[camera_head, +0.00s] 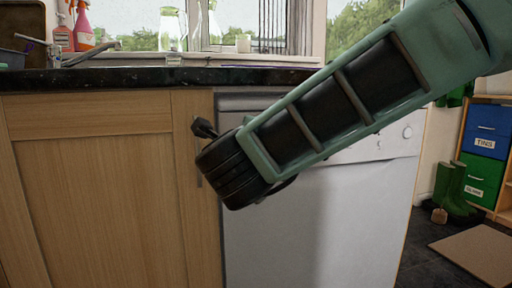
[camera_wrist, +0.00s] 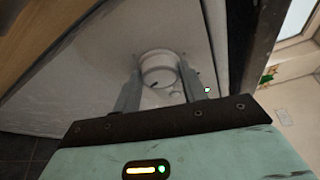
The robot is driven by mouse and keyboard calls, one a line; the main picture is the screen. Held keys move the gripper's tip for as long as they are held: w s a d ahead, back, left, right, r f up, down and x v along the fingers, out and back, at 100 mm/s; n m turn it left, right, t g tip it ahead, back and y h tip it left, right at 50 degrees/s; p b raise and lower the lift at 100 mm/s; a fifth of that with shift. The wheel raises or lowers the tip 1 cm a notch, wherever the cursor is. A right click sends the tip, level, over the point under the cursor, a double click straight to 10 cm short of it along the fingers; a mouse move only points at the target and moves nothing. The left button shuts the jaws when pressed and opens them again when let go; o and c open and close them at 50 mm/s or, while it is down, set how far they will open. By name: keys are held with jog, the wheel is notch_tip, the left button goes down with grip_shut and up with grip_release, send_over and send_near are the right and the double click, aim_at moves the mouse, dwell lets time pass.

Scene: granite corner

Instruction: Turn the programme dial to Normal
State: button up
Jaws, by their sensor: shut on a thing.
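The programme dial (camera_wrist: 158,72) is a round pale knob with a dark pointer mark, on the front panel of a white dishwasher (camera_head: 320,225). In the wrist view my gripper (camera_wrist: 160,78) has one finger on each side of the dial and is shut on it. The pointer mark sits at the lower left of the dial's face in that view. The lettering around the dial is too small to read. In the head view my green arm hides the dial and the gripper's fingertips. A smaller round knob (camera_head: 407,132) shows at the panel's right end.
A wooden cupboard (camera_head: 95,190) stands left of the dishwasher, under a dark worktop (camera_head: 120,78). A tap (camera_head: 85,52) and spray bottles (camera_head: 83,30) are by the sink. Green boots (camera_head: 455,188) and a mat (camera_head: 480,252) are on the floor at right.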

jog(key=shift+r+m+g+y, duration=0.1)
jog(key=shift+m+g+y, duration=0.45)
jog(key=shift+m, duration=0.65)
jog(key=o, duration=1)
jog(key=shift+d, duration=0.1)
jog(key=shift+p+v, duration=2.75)
jog(key=shift+v, duration=5.95)
